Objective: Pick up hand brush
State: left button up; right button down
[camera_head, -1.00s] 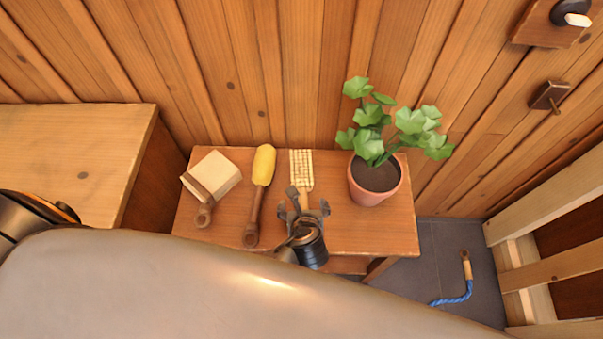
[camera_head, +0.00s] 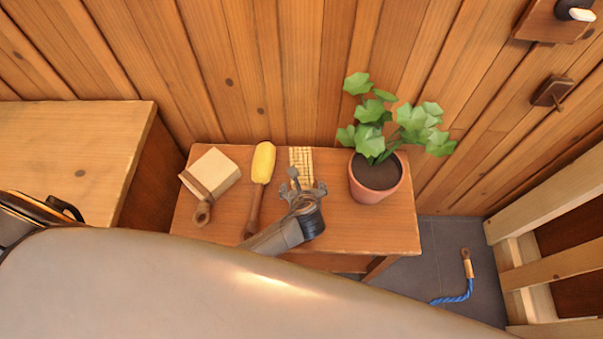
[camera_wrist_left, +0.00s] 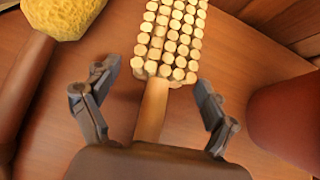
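The hand brush, a flat head with a grid of pale round tufts (camera_head: 301,160) and a plain wooden handle, lies on the small wooden table. Its head points to the wall. It also shows in the left wrist view (camera_wrist_left: 172,40), with the handle running down between my fingers. My left gripper (camera_head: 305,187) is over the handle and hides most of it in the head view. In the left wrist view the gripper (camera_wrist_left: 155,82) is open, one finger on each side of the handle with gaps to both. My right gripper is not in view.
On the small table (camera_head: 345,232), a yellow-headed tool (camera_head: 263,163) and a cream block with a dark handle (camera_head: 214,172) lie left of the brush. A potted plant (camera_head: 376,185) stands close on its right. A plank wall rises behind; a larger wooden surface (camera_head: 70,150) is at left.

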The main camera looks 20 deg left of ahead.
pick_arm(q)
jog(key=c, duration=1.3)
